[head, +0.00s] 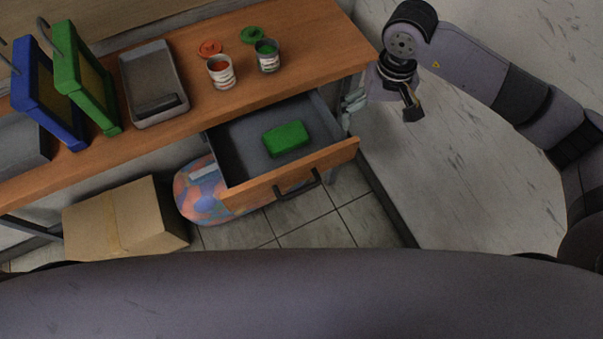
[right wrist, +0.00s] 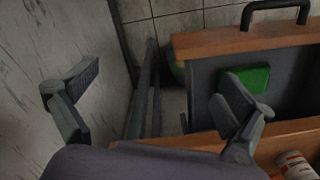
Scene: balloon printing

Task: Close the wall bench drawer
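The wall bench drawer (head: 235,150) stands pulled out under the wooden bench top in the head view. Its wooden front (head: 335,157) has a dark bar handle (head: 297,187). The drawer front also shows at the top of the right wrist view (right wrist: 215,40), with the handle (right wrist: 275,10) above it. A green block (head: 286,139) lies inside the drawer. My right gripper (head: 355,103) is beside the right end of the bench, near the drawer's side. In the right wrist view its two fingers are spread wide with nothing between them (right wrist: 155,95). My left gripper is not in view.
On the bench (head: 330,65) are a grey tray (head: 153,60), jars of orange (head: 221,72) and green (head: 267,56), and blue (head: 28,105) and green (head: 72,90) frames. A cardboard box (head: 120,222) and a patterned round thing (head: 195,195) are below. Tiled floor before the drawer is clear.

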